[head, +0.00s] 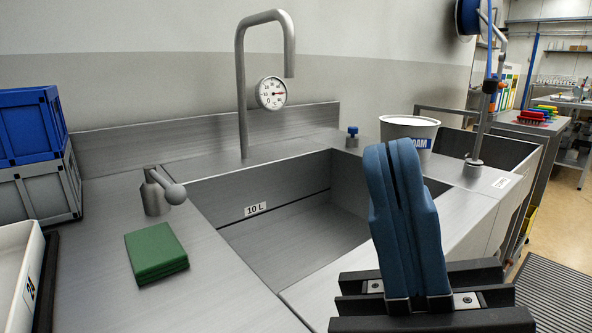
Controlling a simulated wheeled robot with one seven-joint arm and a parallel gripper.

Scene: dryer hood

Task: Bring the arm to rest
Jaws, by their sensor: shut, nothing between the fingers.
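My gripper (395,148) stands in the lower right of the head view, with its blue padded fingers pointing up. The two fingers are pressed together with nothing between them. It is in front of the right side of the steel sink (290,225) and hides part of the sink's right rim. The rest of my arm is not in view.
A green pad (156,252) lies on the counter near a lever handle (163,190). A white bucket (408,128) stands behind my gripper. A tall faucet (241,90) with a dial gauge (271,93) rises behind the sink. Crates (33,125) stand at left.

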